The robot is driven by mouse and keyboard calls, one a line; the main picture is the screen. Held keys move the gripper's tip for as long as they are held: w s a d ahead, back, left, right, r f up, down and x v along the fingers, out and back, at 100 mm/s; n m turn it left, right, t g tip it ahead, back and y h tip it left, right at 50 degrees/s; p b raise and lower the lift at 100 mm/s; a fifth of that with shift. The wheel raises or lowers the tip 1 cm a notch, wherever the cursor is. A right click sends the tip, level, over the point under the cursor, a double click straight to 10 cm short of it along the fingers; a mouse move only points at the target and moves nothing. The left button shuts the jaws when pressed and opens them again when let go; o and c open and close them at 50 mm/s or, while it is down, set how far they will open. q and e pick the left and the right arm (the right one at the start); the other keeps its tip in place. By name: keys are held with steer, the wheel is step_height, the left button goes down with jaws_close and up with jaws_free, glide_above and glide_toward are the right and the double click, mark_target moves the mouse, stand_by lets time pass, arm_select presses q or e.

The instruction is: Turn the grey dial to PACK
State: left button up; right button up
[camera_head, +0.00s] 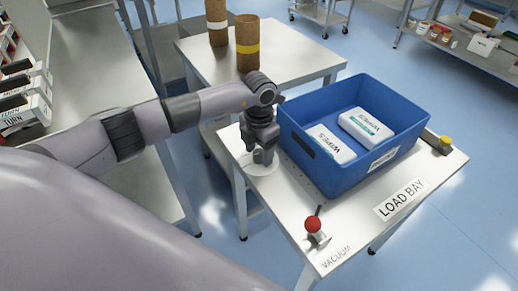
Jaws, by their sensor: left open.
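My left gripper (262,150) points down over the left part of the white bench top, beside the blue tote. It is open, with its fingers low over a pale round plate (258,169). A grey shape shows between and below the fingers. It may be the grey dial, but the gripper covers most of it and I cannot tell whether the fingers touch it. No PACK mark can be read from here. My right gripper is not in view.
The blue tote (352,178) with two white WIPES packs (366,128) stands close right of my gripper. A red-knobbed lever (313,225) marked VACUUM is in front, and a yellow knob (445,142) is far right. Brown rolls (247,45) stand on a table behind.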

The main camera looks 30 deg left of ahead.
arm_select(q)
steer(key=c, duration=1)
